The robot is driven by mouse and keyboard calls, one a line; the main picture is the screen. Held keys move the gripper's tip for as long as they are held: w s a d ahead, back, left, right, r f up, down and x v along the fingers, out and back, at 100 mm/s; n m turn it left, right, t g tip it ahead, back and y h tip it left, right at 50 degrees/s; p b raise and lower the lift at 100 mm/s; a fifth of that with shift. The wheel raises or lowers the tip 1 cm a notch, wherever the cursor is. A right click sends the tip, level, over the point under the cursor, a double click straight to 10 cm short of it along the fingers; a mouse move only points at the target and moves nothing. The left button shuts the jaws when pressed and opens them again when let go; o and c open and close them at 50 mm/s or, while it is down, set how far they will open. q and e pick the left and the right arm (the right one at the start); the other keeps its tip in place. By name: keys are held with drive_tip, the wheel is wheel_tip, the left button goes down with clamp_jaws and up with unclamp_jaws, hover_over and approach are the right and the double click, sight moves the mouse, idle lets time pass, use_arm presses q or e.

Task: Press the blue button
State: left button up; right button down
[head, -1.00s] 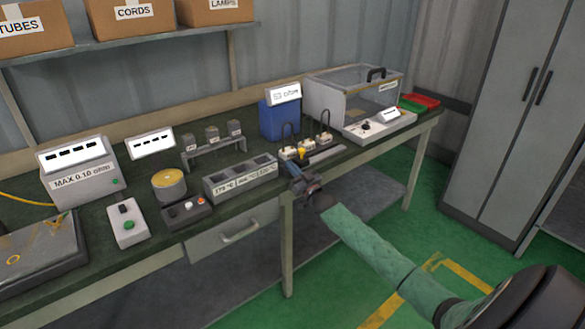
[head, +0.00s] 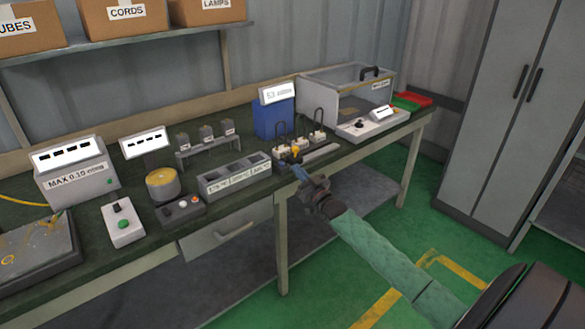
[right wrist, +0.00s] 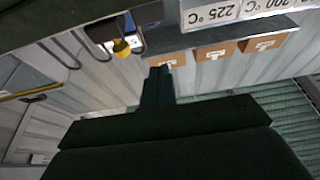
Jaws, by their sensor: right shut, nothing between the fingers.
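My right gripper (head: 300,172) is shut and empty at the front edge of the bench. Its fingers point toward a fixture (head: 318,137) with several black wire loops and a yellow knob (head: 295,151). A small gap seems to separate the fingertips from the fixture; contact cannot be told. In the right wrist view the shut fingers (right wrist: 160,84) show in the middle, and the yellow knob (right wrist: 122,48) lies up and left of them. I cannot make out a blue button in either view; it may be hidden or too small. My left gripper is not in view.
A blue container (head: 273,119) with a display stands behind the fixture. A clear-walled box (head: 340,98) and a control panel (head: 372,122) stand to the right.

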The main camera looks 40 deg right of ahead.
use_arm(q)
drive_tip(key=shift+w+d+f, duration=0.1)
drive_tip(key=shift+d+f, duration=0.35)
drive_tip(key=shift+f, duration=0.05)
use_arm(e)
drive_tip(key=shift+v, duration=1.1)
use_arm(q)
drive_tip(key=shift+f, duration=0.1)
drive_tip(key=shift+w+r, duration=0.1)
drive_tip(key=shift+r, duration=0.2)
